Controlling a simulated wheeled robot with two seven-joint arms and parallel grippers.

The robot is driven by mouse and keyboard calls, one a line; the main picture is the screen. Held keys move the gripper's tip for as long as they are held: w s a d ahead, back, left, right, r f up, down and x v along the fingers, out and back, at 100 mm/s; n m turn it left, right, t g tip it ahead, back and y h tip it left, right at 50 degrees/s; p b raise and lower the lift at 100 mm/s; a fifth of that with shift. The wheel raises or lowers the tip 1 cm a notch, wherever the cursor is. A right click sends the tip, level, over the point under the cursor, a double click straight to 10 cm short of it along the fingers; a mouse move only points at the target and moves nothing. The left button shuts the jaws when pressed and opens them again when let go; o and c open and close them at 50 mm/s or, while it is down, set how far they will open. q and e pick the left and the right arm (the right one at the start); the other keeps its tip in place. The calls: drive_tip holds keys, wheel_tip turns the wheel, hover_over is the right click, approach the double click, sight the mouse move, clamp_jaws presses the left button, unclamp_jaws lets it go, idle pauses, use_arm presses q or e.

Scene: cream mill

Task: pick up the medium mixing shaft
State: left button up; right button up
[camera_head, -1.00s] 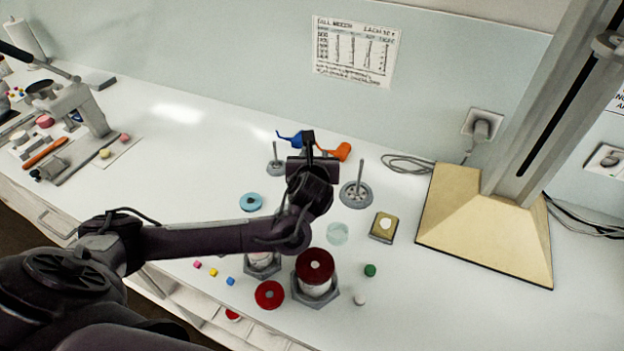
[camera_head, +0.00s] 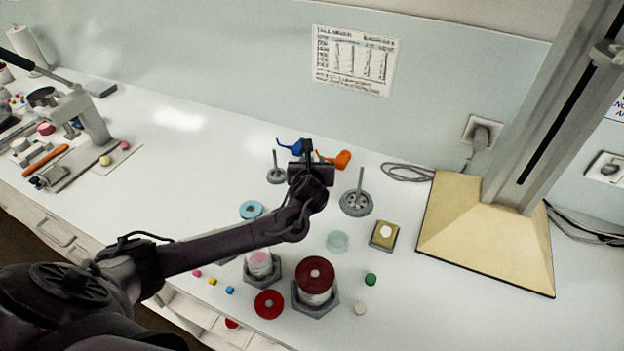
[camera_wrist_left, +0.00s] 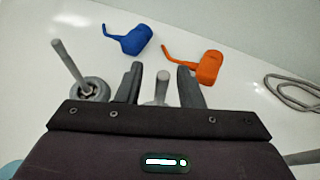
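A grey upright shaft, which I take for the medium mixing shaft (camera_wrist_left: 162,86), shows in the left wrist view between my left gripper's fingers. The left gripper (camera_wrist_left: 159,82) is open, with a gap on each side of the shaft. Its base is hidden by the gripper body. In the head view my left gripper (camera_head: 308,160) hides this shaft. A smaller shaft on a round base (camera_head: 276,174) stands to its left, also in the left wrist view (camera_wrist_left: 70,65). A larger shaft with a holed disc base (camera_head: 356,201) stands to the right. My right gripper is out of view.
Blue (camera_head: 291,147) and orange (camera_head: 341,159) handled items lie behind the gripper. A red-topped jar (camera_head: 315,274), a pink jar (camera_head: 259,263), a blue ring (camera_head: 251,210), a clear dish (camera_head: 338,241) and a gold square block (camera_head: 384,235) stand nearer. A beige-based column stand (camera_head: 490,235) is right.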

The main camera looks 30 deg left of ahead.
use_arm(q)
clamp_jaws()
drive_tip(key=shift+r, duration=0.15)
